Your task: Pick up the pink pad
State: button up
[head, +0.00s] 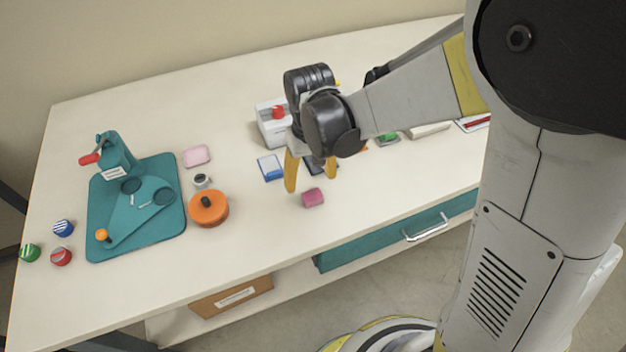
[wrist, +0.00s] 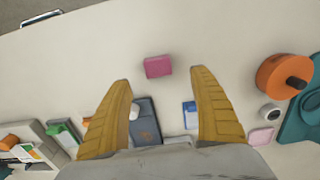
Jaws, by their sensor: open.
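A pale pink, flat, rounded pad (head: 196,156) lies on the table right of the teal mat's upper corner; in the wrist view the pad (wrist: 261,137) is at lower right, outside my fingers. A darker pink block (head: 313,198) lies nearer the table's front edge; in the wrist view the block (wrist: 158,66) is just beyond and between my fingertips. My gripper (head: 311,182) has its yellow fingers spread and pointing down, with nothing between them. In the head view it is right of the pale pad and close to the dark pink block.
An orange round container (head: 209,208) and a small grey-white cylinder (head: 202,181) stand just below the pale pad. A teal device (head: 125,205) sits on its mat at left. The front strip is clear.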

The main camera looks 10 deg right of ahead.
aim_at(312, 195)
jog(key=f+b, duration=0.3)
jog(key=f, duration=0.5)
jog(key=shift+d+b, duration=0.2)
jog(key=shift+b, duration=0.15)
jog(key=shift+r, duration=0.1)
jog(key=c, duration=1.1)
jog(key=shift+c, duration=0.2)
jog(key=shift+r+p, duration=0.5)
jog(key=shift+r, duration=0.15)
notch_tip(312, 195, up, 3)
jog(key=shift+f+p, duration=0.1)
jog(key=shift+p, duration=0.7)
jog(key=s+d+r+p, duration=0.4)
jog(key=s+d+r, duration=0.2)
jog(key=d, duration=0.3)
jog(key=shift+s+d+r, duration=0.2)
jog(key=shift+d+r, duration=0.2)
jog(key=shift+r, duration=0.05)
